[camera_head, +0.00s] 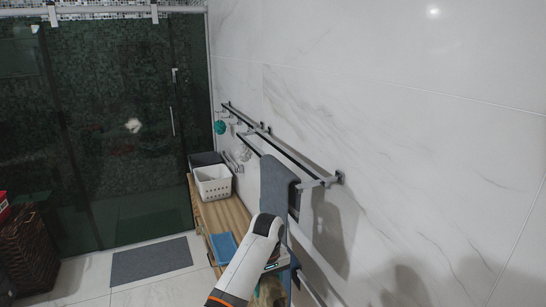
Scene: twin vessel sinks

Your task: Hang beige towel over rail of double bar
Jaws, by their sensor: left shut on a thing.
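The double bar (290,155) is a metal rack with two parallel rails on the marble wall, right of centre. My left arm comes up from the bottom, and my left gripper (277,262) is below the grey towel, close to the wall. A beige cloth (270,291), which looks like the beige towel, shows just under the gripper. The gripper is shut on it; the arm hides much of it and the fingertips are hard to see. My right gripper is not in view.
A wooden bench (222,213) stands below the bar, with a white basket (213,182) and a folded blue towel (223,247). Another bar (243,116) is farther along the wall. A grey mat (151,260) lies on the floor; a wicker basket (28,252) is at left.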

